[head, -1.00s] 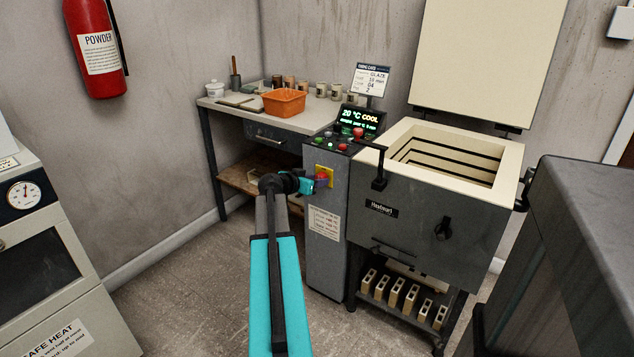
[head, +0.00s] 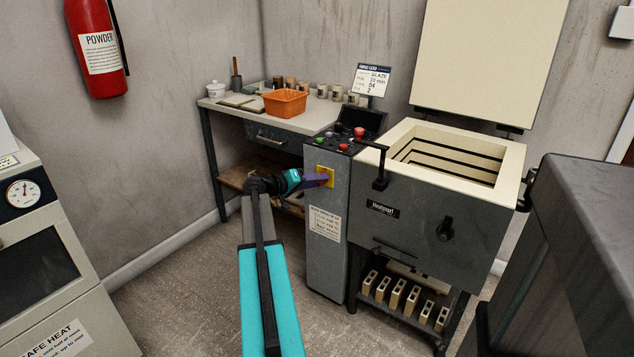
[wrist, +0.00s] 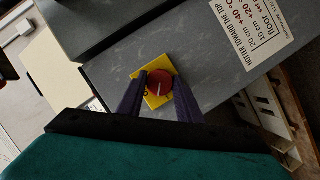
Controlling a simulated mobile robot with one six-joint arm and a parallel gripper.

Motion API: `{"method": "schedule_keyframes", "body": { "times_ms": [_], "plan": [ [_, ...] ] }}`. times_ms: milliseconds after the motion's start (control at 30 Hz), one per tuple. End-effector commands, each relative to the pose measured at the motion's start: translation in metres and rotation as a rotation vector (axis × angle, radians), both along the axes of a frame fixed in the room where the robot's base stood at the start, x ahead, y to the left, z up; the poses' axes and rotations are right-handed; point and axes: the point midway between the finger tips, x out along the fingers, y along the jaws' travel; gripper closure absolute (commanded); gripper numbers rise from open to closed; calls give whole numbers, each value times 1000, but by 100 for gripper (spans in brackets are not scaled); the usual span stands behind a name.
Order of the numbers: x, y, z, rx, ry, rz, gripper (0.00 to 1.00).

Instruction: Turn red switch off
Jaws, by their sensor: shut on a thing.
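The red switch (wrist: 159,83) is a round knob with a pale line on a yellow plate (wrist: 152,71). In the head view the yellow plate (head: 326,176) is on the front of the grey control pedestal (head: 326,247), and my gripper hides the knob. My gripper (head: 322,180) reaches the switch from the left. In the wrist view, my gripper's dark fingers (wrist: 160,88) are on either side of the red knob, shut on it. The control display (head: 362,119) on top of the pedestal is dark.
The open kiln (head: 440,185) stands right of the pedestal. A worktable (head: 222,103) with an orange basket (head: 285,102) stands behind it. A dark grey surface (head: 585,215) is at the right. A cabinet with a dial (head: 23,193) stands at the left. Floor between is clear.

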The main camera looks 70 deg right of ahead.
Motion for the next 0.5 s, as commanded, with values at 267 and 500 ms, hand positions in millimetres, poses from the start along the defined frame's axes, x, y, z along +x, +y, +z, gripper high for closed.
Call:
{"method": "schedule_keyframes", "body": {
  "times_ms": [267, 500],
  "plan": [
    [3, -1, -1, 68, 257, 3, 90],
    [2, -1, -2, 122, 464, 2, 90]
  ]
}}
